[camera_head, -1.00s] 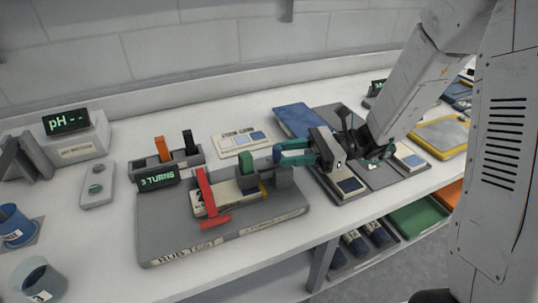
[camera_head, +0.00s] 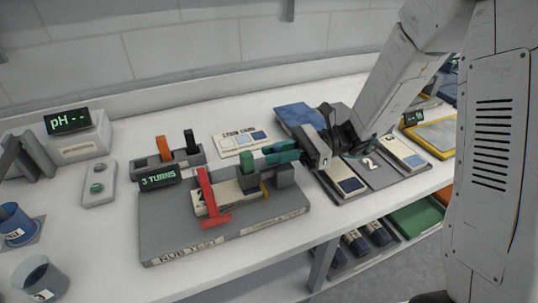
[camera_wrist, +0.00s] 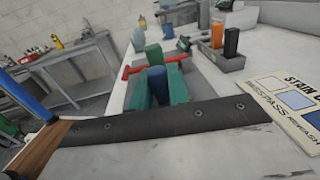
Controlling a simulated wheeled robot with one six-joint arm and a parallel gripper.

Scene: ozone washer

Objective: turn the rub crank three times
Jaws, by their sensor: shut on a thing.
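The rub test rig is a grey base (camera_head: 160,222) on the bench, labelled on its front edge. It carries a red T-shaped bar (camera_head: 207,190), a pale strip, a green block (camera_head: 249,164) and a grey block (camera_head: 285,176) at its right end. My gripper (camera_head: 280,153) comes from the right with teal fingers just above and behind the grey block. In the wrist view its fingers (camera_wrist: 157,90) are closed around a blue knob (camera_wrist: 157,80), which looks like the crank's handle. The crank arm is mostly hidden. A small display (camera_head: 158,180) reads "3 TURNS".
A grey holder with orange (camera_head: 163,148) and black (camera_head: 189,140) pieces stands behind the rig. A stain card (camera_head: 240,139) lies behind my gripper. Cards and a numbered mat (camera_head: 370,165) lie to the right. A pH meter (camera_head: 70,135) and cups stand at left.

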